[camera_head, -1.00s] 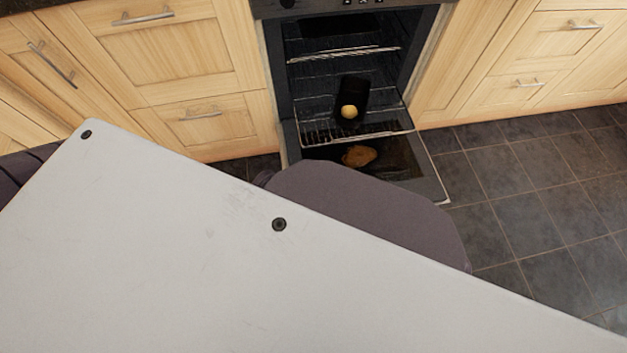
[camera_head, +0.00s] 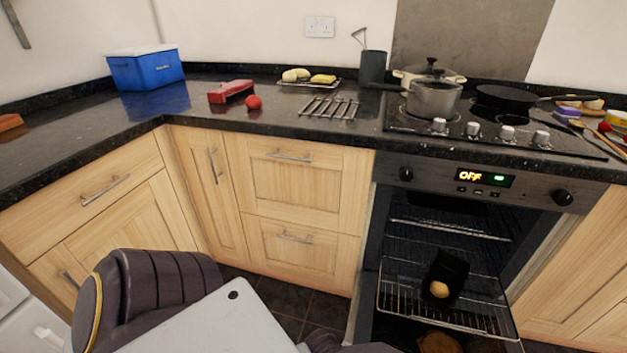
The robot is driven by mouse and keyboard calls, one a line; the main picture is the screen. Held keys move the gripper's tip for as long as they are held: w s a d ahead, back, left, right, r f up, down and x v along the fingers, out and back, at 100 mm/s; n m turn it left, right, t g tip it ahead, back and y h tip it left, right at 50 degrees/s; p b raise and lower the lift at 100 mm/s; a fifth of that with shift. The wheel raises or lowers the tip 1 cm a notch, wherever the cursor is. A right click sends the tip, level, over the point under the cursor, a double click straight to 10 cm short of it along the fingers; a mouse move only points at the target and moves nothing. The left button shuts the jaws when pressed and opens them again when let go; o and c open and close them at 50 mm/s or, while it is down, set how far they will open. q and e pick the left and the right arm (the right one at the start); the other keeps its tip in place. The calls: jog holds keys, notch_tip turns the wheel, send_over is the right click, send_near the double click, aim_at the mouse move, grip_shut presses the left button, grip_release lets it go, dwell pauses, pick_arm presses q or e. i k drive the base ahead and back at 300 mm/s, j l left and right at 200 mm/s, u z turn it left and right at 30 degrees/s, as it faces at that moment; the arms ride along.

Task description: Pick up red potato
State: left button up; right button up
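A small round red item (camera_head: 254,102), which looks like the red potato, lies on the dark granite counter (camera_head: 275,120). It sits just right of a red block-shaped object (camera_head: 230,92), close to it; whether they touch is hard to tell. Neither of my grippers shows. Only parts of my own body and arm links are in the lower left and bottom of the view.
A blue box (camera_head: 146,70) stands left on the counter. A metal rack (camera_head: 329,107) lies right of the red item. Pots, including a steel pot (camera_head: 433,98), stand on the hob. The oven (camera_head: 450,225) is open below, with a yellowish item (camera_head: 439,289) inside.

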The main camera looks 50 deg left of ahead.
aim_at(252, 102)
jog(key=u, duration=2)
jog(key=i+j+z, duration=0.25)
jog(key=j, duration=0.3)
jog(key=i+j+z, duration=0.55)
jog(key=i, duration=0.25)
jog(key=l, duration=0.1)
